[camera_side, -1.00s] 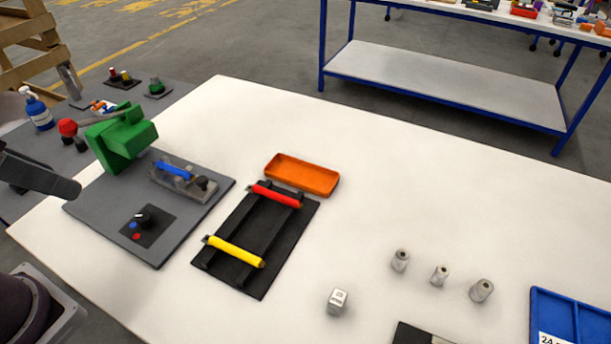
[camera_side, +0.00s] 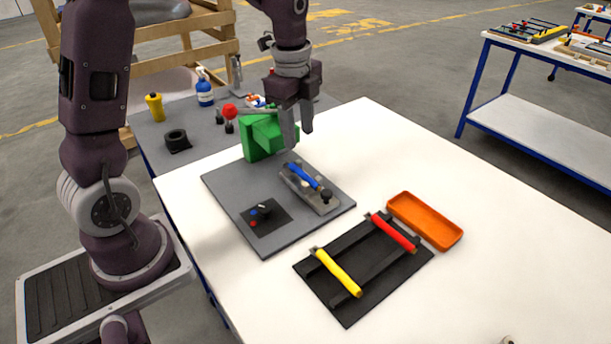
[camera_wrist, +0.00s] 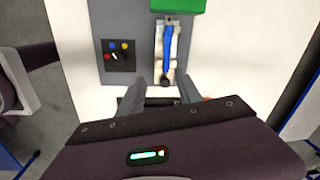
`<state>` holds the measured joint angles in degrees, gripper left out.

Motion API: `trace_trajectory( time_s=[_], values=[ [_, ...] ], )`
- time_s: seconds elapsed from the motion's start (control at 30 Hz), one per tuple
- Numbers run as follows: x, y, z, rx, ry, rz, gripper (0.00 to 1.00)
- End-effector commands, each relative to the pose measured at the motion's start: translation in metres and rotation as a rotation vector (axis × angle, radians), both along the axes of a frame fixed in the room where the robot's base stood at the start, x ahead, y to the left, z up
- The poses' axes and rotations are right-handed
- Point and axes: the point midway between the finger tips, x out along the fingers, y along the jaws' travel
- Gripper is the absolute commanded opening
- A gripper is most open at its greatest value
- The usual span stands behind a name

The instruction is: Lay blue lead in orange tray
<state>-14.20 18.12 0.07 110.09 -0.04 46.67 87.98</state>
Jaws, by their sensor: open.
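The blue lead (camera_side: 303,176) lies on a grey metal fixture (camera_side: 325,203) on the grey board, and the wrist view shows it lengthwise (camera_wrist: 167,45). My gripper (camera_side: 298,130) is open and empty above the far side of the board, near the green block. In the wrist view its two fingers (camera_wrist: 164,92) point toward the near end of the fixture, apart from the lead. The orange tray (camera_side: 425,220) is empty and sits on the white table to the right of the black rack.
The black rack (camera_side: 347,282) carries a yellow lead (camera_side: 338,272) and a red lead (camera_side: 394,232) beside the tray. The green block (camera_side: 258,138) stands at the board's far edge. A knob panel (camera_side: 265,217) is on the board. The white table right of the tray is clear.

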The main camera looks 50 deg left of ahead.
Motion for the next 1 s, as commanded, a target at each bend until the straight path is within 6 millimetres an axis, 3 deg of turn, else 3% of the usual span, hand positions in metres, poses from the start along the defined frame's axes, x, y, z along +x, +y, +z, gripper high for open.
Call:
trace_trajectory(
  time_s=[0.03, 0.1, 0.23, 0.6, 0.87, 0.9, 1.0],
  values=[
    [0.011, 0.010, -0.021, -0.002, 0.037, -0.083, 0.41],
    [0.020, 0.020, -0.043, -0.005, 0.068, -0.190, 0.41],
    [0.027, 0.028, -0.063, -0.011, 0.090, -0.280, 0.41],
    [0.030, 0.024, -0.124, -0.011, 0.093, -0.286, 0.41],
    [0.030, 0.024, -0.131, -0.009, 0.089, -0.286, 0.41],
    [0.030, 0.024, -0.131, -0.009, 0.089, -0.286, 0.40],
    [0.030, 0.024, -0.130, -0.009, 0.089, -0.285, 0.20]
  ],
)
